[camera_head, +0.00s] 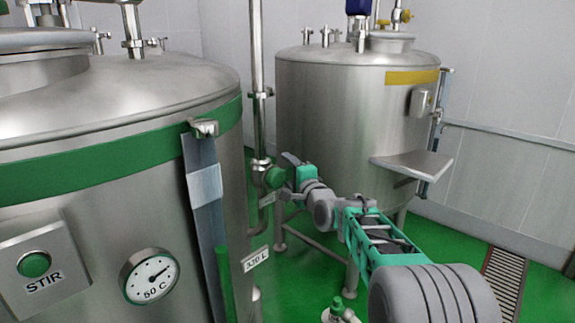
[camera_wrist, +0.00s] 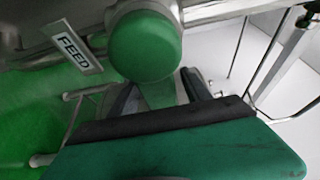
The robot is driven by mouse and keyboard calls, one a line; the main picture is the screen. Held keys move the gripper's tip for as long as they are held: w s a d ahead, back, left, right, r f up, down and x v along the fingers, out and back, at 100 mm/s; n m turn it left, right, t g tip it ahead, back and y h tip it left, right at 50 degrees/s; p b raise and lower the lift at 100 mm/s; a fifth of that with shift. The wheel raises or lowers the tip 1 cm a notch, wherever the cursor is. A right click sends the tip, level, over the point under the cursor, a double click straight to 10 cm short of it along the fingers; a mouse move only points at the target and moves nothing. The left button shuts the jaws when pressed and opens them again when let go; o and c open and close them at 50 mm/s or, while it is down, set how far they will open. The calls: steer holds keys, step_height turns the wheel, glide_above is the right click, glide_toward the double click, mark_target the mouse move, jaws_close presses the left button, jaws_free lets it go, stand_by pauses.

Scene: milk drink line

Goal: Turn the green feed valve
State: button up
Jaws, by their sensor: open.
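The green feed valve shows as a round green knob (camera_head: 274,177) on the pipework between the two tanks in the head view. In the wrist view the knob (camera_wrist: 145,46) is large at the top centre, beside a FEED label (camera_wrist: 76,46). My gripper (camera_head: 291,169) is at the right of the knob, very close to it. In the wrist view my open gripper (camera_wrist: 160,88) has a dark finger on each side, just below the knob. A green strip shows between the fingers; I cannot tell whether it is part of the valve. Contact cannot be made out.
A large steel tank (camera_head: 130,90) with a green band, a STIR button (camera_head: 34,264) and a dial (camera_head: 150,276) stands at the left. Another tank (camera_head: 330,110) with a yellow band and a shelf (camera_head: 412,165) stands behind. A vertical pipe (camera_head: 257,60) rises between them.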

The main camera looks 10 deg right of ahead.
steer(key=shift+w+a, duration=0.15)
steer(key=shift+w, duration=0.4)
steer(key=shift+c, duration=0.6)
jaws_close()
stand_by(0.5)
